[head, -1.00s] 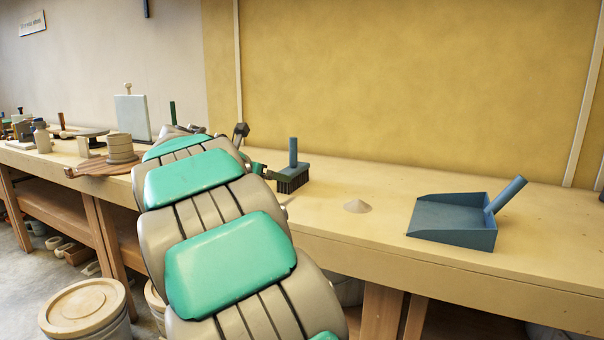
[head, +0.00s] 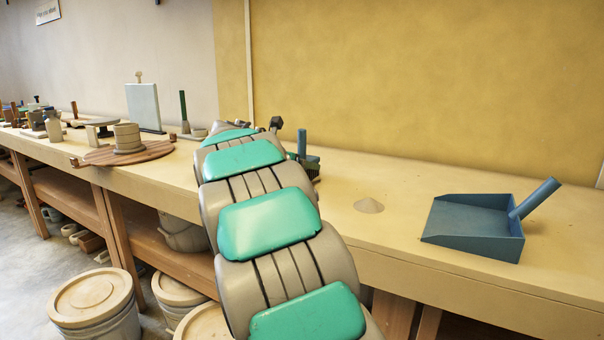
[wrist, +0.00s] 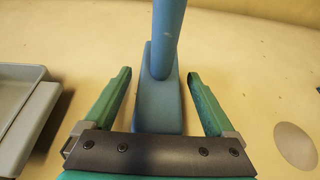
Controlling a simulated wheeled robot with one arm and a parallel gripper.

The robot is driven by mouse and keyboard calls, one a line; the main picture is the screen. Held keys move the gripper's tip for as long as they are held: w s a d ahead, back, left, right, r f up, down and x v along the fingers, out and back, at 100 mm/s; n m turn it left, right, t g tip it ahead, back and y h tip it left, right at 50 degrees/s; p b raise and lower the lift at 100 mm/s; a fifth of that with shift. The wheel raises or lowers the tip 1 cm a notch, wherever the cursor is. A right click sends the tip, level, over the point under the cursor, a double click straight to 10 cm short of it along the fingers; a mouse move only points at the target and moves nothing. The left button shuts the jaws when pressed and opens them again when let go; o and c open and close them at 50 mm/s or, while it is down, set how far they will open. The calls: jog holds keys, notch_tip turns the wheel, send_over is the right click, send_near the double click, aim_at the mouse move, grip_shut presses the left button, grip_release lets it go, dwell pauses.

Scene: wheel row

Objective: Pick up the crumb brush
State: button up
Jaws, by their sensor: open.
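The crumb brush (wrist: 157,110) is blue with a tall round handle. In the wrist view its body lies between the two green fingers, with the handle rising toward the top. My gripper (wrist: 158,73) is open, one finger on each side of the brush, with a gap visible on both sides. In the head view only the brush's blue handle (head: 302,143) shows clearly, upright on the bench behind my arm. My arm hides most of the brush body and gripper there.
A blue dustpan (head: 472,226) lies on the bench (head: 380,265) at the right. A grey tray-like thing (wrist: 25,110) is left of my gripper in the wrist view. A round wooden board (head: 100,157) stands farther left.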

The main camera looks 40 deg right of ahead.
jog(key=shift+w+d+f, duration=0.25)
jog(key=shift+d+f, duration=0.05)
jog(key=shift+d, duration=0.3)
grip_shut()
